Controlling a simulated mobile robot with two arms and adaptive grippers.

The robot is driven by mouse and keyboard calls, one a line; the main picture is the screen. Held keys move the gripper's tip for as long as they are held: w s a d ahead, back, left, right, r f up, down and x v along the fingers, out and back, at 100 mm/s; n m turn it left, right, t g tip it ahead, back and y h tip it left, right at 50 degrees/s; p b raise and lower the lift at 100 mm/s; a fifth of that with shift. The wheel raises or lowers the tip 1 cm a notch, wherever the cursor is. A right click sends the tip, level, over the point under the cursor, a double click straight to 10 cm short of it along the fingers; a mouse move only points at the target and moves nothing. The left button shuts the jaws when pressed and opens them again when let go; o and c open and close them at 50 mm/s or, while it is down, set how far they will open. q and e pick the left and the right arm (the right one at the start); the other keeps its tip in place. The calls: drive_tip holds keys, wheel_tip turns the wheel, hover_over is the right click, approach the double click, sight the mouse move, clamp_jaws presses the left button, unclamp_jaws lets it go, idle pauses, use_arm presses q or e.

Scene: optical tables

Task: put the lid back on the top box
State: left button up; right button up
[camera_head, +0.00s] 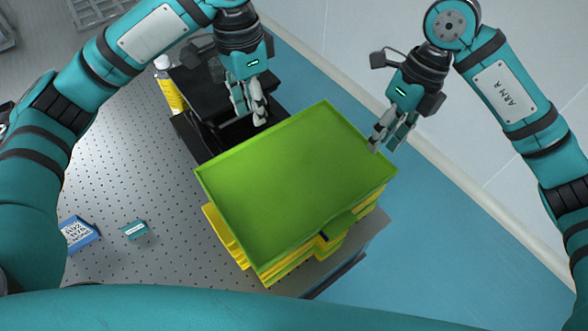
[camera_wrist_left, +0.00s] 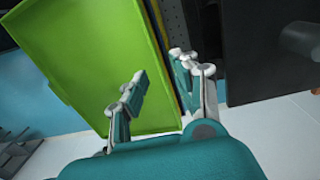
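A large flat green lid (camera_head: 295,180) with a low raised rim lies over a stack of yellow boxes (camera_head: 227,237) on the table; I cannot tell whether it is seated on the top box. The lid also fills the left of the left wrist view (camera_wrist_left: 95,60). My left gripper (camera_head: 252,118) is at the lid's upper-left edge. In the left wrist view its fingers (camera_wrist_left: 157,82) are apart, with the lid's edge showing between them. My right gripper (camera_head: 384,148) is at the lid's right edge; its fingers look apart, and contact is unclear.
Black equipment (camera_head: 215,95) stands close behind the lid's left edge, beside a yellow-and-white bottle (camera_head: 168,85). A blue box (camera_head: 78,234) and a small teal box (camera_head: 134,230) lie on the perforated tabletop (camera_head: 110,180), which has free room at left. Blue floor lies right.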

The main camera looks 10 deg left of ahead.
use_arm(q)
wheel_tip(320, 180, up, 8)
drive_tip(key=shift+a+f, duration=0.15)
drive_tip(key=shift+f, duration=0.1)
use_arm(e)
drive_tip(key=v, duration=1.2)
use_arm(q)
drive_tip(key=shift+w, duration=0.1)
use_arm(e)
drive_tip(key=shift+s, duration=0.1)
